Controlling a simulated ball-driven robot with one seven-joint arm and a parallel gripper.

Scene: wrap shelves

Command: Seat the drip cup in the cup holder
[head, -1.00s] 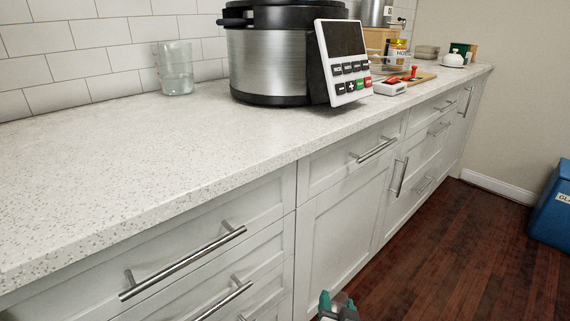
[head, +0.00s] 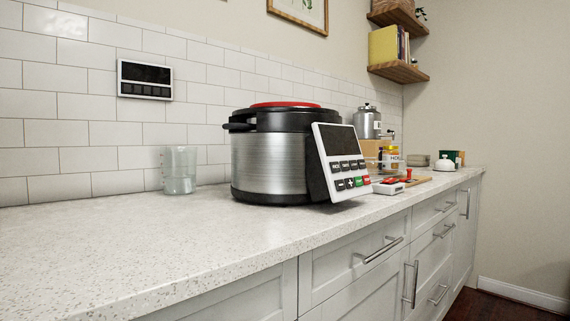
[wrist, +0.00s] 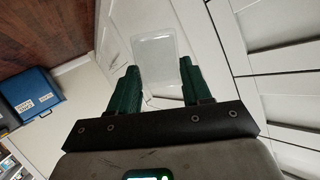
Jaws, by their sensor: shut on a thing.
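The drip cup (wrist: 155,52), a small clear see-through box-like cup, shows in the wrist view between the green fingers of my gripper (wrist: 160,82). My gripper is shut on it, in front of the white cabinet fronts. My gripper is not in the head view. The pressure cooker (head: 270,168), steel and black with a red-topped lid and a tilted control panel (head: 342,163), stands on the counter. I cannot make out the cup holder; the cooker's far sides are hidden.
A clear measuring jug (head: 179,172) stands left of the cooker on the counter (head: 130,245). A small white device (head: 388,188), jars and a wooden board crowd the right. The counter's front left is clear. A blue bin (wrist: 28,97) stands on the floor.

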